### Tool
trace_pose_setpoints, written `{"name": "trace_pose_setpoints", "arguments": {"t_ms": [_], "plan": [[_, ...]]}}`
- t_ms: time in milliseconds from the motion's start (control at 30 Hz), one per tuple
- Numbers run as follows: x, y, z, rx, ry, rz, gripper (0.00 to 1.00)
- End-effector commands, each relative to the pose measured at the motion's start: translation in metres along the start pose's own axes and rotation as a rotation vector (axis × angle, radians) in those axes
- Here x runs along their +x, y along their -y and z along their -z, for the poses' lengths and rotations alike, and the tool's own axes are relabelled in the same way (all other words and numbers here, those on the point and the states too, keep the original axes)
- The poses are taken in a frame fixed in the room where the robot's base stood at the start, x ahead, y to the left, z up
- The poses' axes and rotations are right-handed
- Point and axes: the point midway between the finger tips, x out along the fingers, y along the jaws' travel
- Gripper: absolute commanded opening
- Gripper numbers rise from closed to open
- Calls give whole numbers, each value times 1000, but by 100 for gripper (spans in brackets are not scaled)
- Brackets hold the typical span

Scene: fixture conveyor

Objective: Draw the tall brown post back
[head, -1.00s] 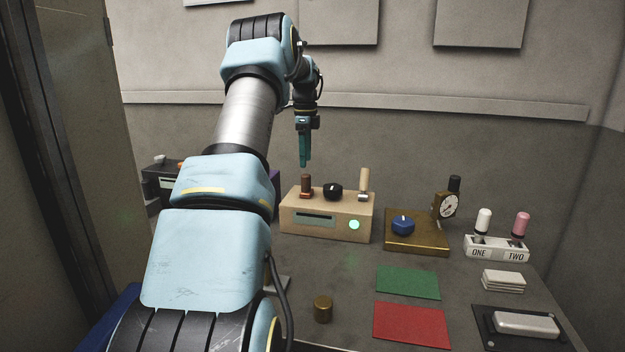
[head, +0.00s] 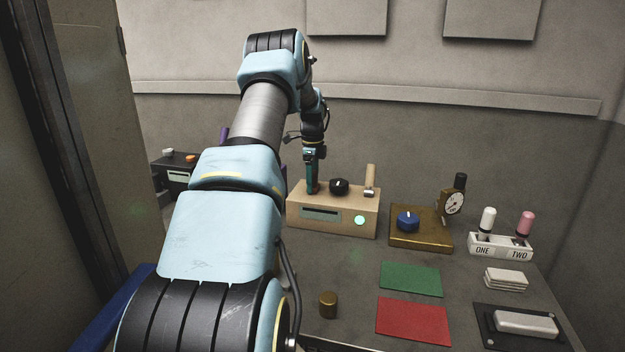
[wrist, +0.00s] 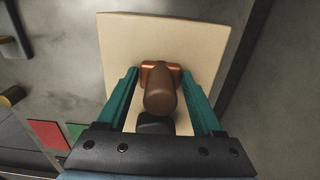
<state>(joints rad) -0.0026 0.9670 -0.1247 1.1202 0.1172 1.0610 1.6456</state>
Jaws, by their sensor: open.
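The tall brown post (wrist: 161,95) stands on the top of a tan box (head: 335,224), on a copper-coloured base seen in the wrist view. My gripper (wrist: 160,74) is open, with one teal finger on each side of the post and a gap visible beside it. In the head view my gripper (head: 312,178) is over the left end of the tan box and hides most of the post. The box's top also shows in the wrist view (wrist: 212,38).
On the same box are a black knob (head: 340,186) and a tan post (head: 370,179). A green light (head: 360,221) glows on its front. A brass box with a blue knob (head: 408,220) and gauge stands to the right. A brass cylinder (head: 328,305) stands nearer.

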Motion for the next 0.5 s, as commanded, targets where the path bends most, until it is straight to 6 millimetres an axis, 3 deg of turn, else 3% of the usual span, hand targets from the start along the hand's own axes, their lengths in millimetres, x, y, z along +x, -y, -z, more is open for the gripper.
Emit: {"name": "trace_pose_setpoints", "arguments": {"t_ms": [200,500], "plan": [[0,0,0,0,0,0,68],[0,0,0,0,0,0,35]]}}
